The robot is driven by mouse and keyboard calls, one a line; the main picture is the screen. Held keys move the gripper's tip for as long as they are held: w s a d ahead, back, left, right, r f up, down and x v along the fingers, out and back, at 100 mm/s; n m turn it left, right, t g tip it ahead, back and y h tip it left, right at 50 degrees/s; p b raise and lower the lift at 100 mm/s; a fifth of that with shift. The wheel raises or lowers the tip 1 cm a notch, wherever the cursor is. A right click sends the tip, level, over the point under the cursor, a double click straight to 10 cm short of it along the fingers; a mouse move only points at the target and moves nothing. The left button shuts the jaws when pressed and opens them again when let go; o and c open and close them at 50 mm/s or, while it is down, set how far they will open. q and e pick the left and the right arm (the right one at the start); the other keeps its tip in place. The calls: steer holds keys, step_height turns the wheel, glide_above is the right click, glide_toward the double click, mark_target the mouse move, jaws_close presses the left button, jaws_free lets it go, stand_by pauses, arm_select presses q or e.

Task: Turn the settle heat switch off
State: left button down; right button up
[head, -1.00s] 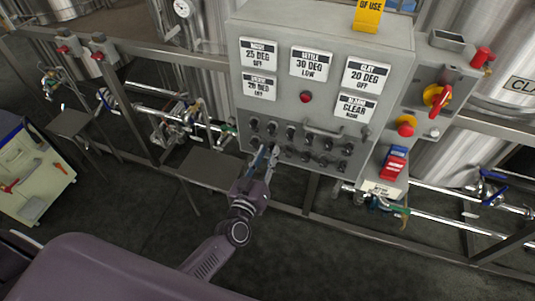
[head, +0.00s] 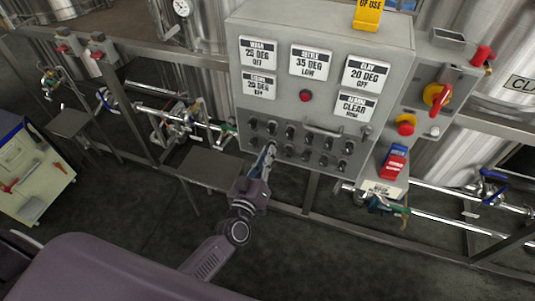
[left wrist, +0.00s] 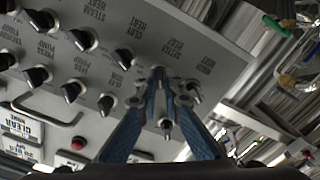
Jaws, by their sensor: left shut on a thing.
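The grey control panel (head: 235,100) carries rows of small black switches below its signs. The settle sign (head: 311,62) appears to read 35 DEG, LOW. My left gripper (head: 269,149) reaches up to the lower switch row, left of its middle. In the left wrist view the blue fingers of my left gripper (left wrist: 173,82) are brought together on a switch, mostly hidden by the fingertips. The heat labels (left wrist: 175,47) beside it are too small to read surely, so I cannot confirm which switch is held. My right gripper is not in view.
Neighbouring black knobs (left wrist: 122,57) sit close to the fingers. A bar handle (head: 322,132) crosses the panel near the switches. A red emergency-style knob (head: 406,125) and a red-yellow rotary switch (head: 437,96) are on the right. A grey shelf (head: 207,165) lies left of my arm.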

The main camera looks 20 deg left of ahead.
arm_select(q)
steer(key=n+b, duration=0.1)
steer(key=n, duration=0.4)
steer(key=shift+n, duration=0.4)
stand_by(0.4)
steer(key=c, duration=2.1)
jaws_free()
steer(key=shift+s, duration=0.1)
steer(key=s, duration=1.2)
steer(key=shift+a, duration=0.2)
steer(key=shift+w, duration=0.1)
